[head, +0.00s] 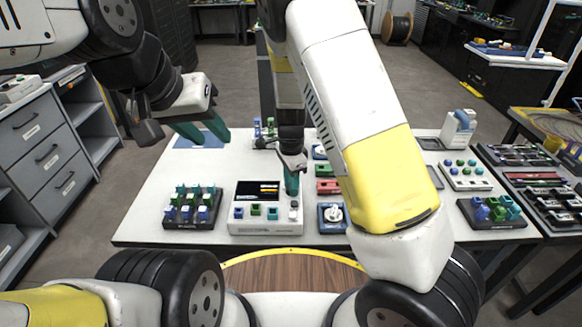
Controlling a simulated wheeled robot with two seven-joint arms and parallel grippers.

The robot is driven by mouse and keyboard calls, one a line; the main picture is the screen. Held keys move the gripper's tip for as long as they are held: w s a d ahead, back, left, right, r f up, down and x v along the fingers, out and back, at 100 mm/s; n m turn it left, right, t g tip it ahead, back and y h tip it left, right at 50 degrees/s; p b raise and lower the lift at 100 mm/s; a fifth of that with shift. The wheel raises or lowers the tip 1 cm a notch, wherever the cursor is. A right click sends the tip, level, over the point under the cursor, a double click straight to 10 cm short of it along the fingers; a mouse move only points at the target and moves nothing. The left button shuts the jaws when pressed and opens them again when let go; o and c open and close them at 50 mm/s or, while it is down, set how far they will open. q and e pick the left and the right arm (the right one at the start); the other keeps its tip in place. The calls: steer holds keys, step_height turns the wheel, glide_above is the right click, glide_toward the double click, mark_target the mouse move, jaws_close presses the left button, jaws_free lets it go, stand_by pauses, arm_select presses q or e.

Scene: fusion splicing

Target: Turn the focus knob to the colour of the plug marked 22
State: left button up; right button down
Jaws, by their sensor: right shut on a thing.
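A white splicer unit (264,227) stands at the table's front, with a dark screen and a row of small coloured plugs on its top. My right gripper (291,190) points down at the unit's right end, its teal fingers shut on a small knob (295,204) that they partly hide. Any pointer or colour marks there are too small to read. My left gripper (208,132) hangs in the air above the table's back left, apart from everything; its jaw gap is unclear. Plug numbers, including 22, cannot be read.
A dark rack of blue and teal plugs (192,222) stands left of the unit. A blue box with a white dial (332,218) is close on its right. Another plug rack (492,222) is at far right. The white table (150,205) is bare at left.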

steer(key=shift+n, duration=0.3)
steer(key=n, duration=0.5)
steer(key=shift+n, duration=0.3)
steer(key=n, duration=0.5)
steer(key=shift+n, duration=0.4)
steer(key=c, duration=1.3)
jaws_free()
steer(key=shift+c, duration=0.2)
steer(key=shift+r, duration=3.95)
